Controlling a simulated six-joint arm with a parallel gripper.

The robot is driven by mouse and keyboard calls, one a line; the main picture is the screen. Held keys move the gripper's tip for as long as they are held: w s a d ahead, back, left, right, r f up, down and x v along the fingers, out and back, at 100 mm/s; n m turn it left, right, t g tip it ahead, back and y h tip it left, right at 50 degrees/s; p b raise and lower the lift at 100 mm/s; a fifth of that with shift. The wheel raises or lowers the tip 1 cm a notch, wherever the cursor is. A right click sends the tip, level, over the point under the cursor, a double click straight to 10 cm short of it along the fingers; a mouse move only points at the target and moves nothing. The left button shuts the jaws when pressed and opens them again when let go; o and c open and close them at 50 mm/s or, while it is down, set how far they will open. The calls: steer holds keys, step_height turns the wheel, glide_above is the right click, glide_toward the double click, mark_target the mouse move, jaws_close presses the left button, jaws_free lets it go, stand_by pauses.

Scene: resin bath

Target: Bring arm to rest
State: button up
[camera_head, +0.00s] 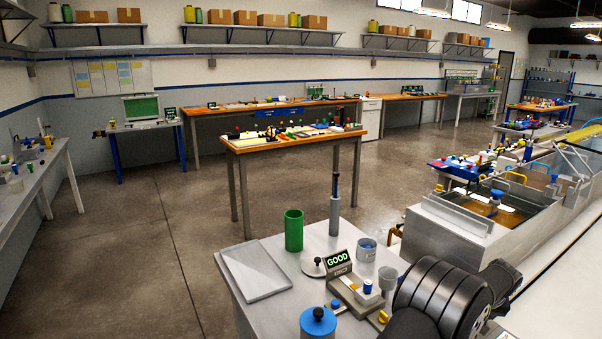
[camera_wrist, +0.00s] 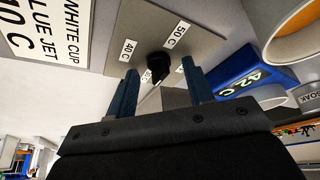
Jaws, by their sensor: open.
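My gripper (camera_wrist: 157,72) shows in the wrist view with its two blue fingers apart and nothing held between them. A black knob (camera_wrist: 158,62) on a grey plate (camera_wrist: 200,35) appears between and beyond the fingertips; I cannot tell whether they touch it. The plate carries labels for 40 C and 50 C. A blue display (camera_wrist: 250,84) beside it reads 42 C. In the head view a dark part of my arm crosses the lower right, and the gripper itself is not visible there.
A grey table (camera_head: 270,305) holds a green cup (camera_head: 293,230), an empty tray (camera_head: 254,270), a GOOD sign (camera_head: 339,259) and a blue-lidded container (camera_head: 318,321), close to my arm. A tank (camera_head: 440,235) stands at the right. Open floor (camera_head: 130,240) lies left.

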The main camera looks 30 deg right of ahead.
steer(key=shift+w+m+g+h, duration=0.15)
steer(key=shift+m+g, duration=0.25)
steer(key=shift+m, duration=0.7)
steer(key=shift+m+g+h, duration=0.25)
steer(key=shift+m+g, duration=0.15)
steer(key=shift+m, duration=0.7)
steer(key=shift+m+g, duration=0.6)
steer(key=shift+m, duration=1.1)
steer(key=shift+n+t, duration=0.8)
steer(key=shift+n, duration=1.3)
steer(key=shift+n+t+y, duration=0.3)
steer(key=shift+n, duration=0.8)
